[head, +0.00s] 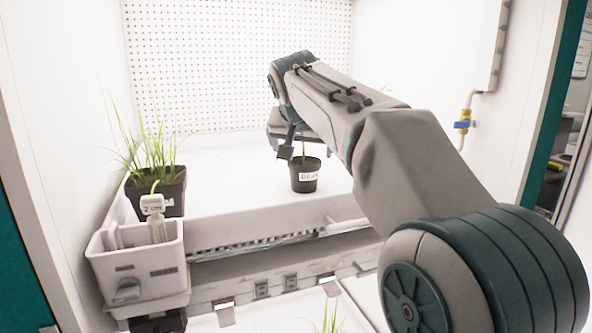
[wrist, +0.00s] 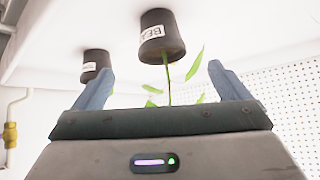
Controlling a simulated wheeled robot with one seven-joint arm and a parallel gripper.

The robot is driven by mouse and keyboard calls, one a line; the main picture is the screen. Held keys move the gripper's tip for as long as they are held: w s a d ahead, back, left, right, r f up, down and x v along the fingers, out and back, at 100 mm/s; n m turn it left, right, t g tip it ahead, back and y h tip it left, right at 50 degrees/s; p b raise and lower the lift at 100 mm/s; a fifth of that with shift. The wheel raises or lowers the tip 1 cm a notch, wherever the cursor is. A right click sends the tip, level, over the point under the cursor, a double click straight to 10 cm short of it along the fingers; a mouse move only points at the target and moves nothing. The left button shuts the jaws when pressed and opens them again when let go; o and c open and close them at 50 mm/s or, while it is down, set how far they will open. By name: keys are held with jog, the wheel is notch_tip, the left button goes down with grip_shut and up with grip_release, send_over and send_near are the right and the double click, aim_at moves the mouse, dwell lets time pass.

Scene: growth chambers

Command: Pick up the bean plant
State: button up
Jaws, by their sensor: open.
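The bean plant is a small dark pot (head: 305,178) with a white label whose first letters read "BEA". It stands upright on the white chamber shelf in the head view, with its thin green stem partly hidden by my arm. In the wrist view, which shows the scene upside down, the bean pot (wrist: 158,42) and its leafy stem appear just beyond the fingertips. My gripper (wrist: 160,70) is open and empty, with its two blue-grey fingers on either side of the stem in the picture. The pot is not between the fingers. In the head view my gripper (head: 302,148) is above and behind the pot.
A second labelled dark pot (wrist: 96,64) stands beside it in the wrist view. A grassy potted plant (head: 158,190) is at the shelf's left, behind a white caddy (head: 138,270). A perforated back wall (head: 235,60) and side walls enclose the shelf. Free shelf lies left of the bean pot.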

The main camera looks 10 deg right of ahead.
aim_at(303, 171)
jog(key=x, duration=0.8)
jog(key=shift+w+a, duration=0.15)
jog(key=shift+w, duration=0.1)
jog(key=shift+w+a+f, duration=0.1)
jog(key=shift+w+f, duration=0.3)
jog(key=x, duration=0.2)
jog(key=p+x, duration=0.1)
jog(key=x, duration=0.1)
jog(key=shift+d, duration=0.4)
jog(key=shift+w+a+f, duration=0.1)
jog(key=shift+a+f, duration=0.1)
jog(key=shift+a, duration=0.2)
jog(key=shift+c, duration=1)
jog(key=c, duration=0.5)
jog(key=shift+d, duration=0.2)
jog(key=c, duration=0.5)
jog(key=shift+r, duration=0.15)
jog(key=shift+c, duration=0.3)
